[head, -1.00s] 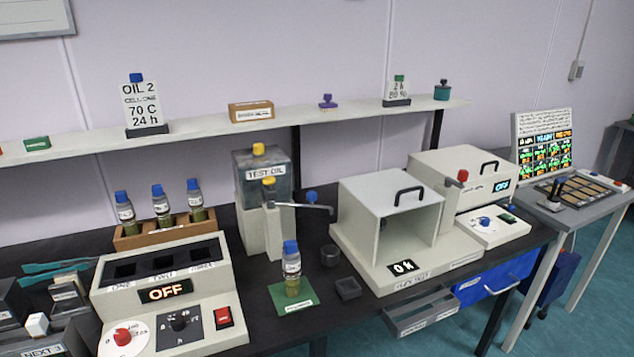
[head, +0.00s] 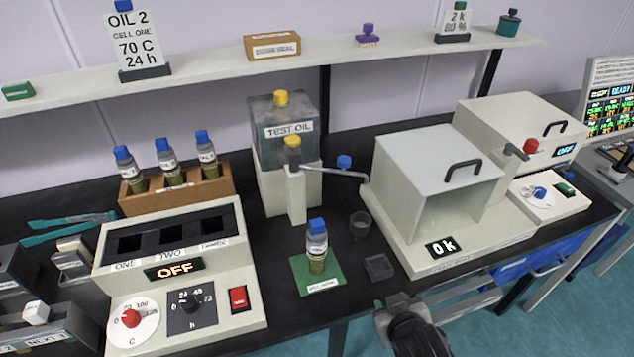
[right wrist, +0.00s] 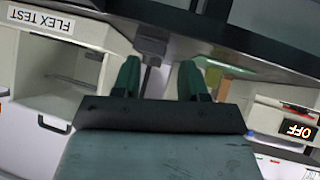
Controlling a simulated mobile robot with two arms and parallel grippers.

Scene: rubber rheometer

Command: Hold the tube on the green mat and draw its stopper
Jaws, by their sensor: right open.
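The tube (head: 316,252), clear with a label and olive contents, stands upright on the green mat (head: 299,268). Its blue stopper (head: 317,226) is seated on top. My right gripper shows in the right wrist view (right wrist: 160,80), its two dark fingers apart with nothing held between them. In the head view, part of my right arm shows at the bottom edge, to the right of and nearer than the mat, apart from the tube. My left gripper is in neither view.
A small dark tray (head: 379,267) and a dark cup (head: 360,225) are right of the mat. The OFF-display block (head: 225,316) stands left, the TEST OIL tank (head: 289,130) behind, with a lever (head: 343,174) reaching right. The white open box (head: 437,180) is right.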

